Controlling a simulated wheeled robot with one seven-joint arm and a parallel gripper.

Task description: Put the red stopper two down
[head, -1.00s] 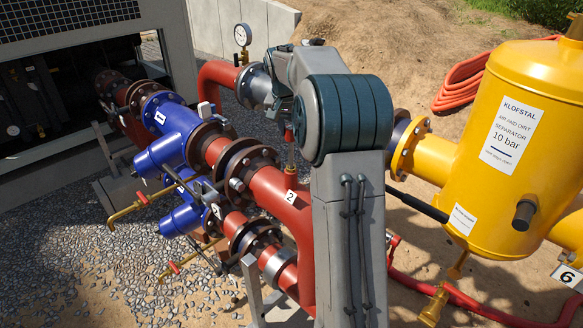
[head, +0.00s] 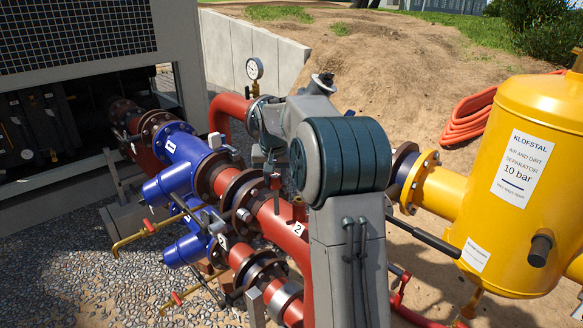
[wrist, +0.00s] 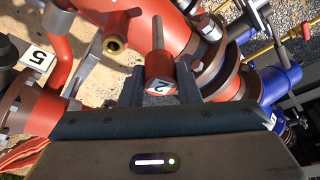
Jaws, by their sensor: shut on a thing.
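The red stopper (wrist: 160,65) is between the fingers of my gripper (wrist: 160,78) in the wrist view. Its near end bears a white "2" label, and a thin metal rod points away from it. In the head view the stopper (head: 274,182) hangs left of my arm, rod downward, above the red pipe. A red stub with an open brass mouth stands on that pipe (head: 298,208), just right of the rod and apart from it, above another "2" label. The stub's brass mouth (wrist: 115,43) also shows left of the rod in the wrist view. My arm hides most of the gripper in the head view.
Blue valves (head: 180,145) and bolted flanges crowd the left. A yellow separator tank (head: 515,180) stands at right, joined by a flanged pipe. A pressure gauge (head: 254,69) rises behind. Red hose (head: 465,122) lies on bare sand at the back.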

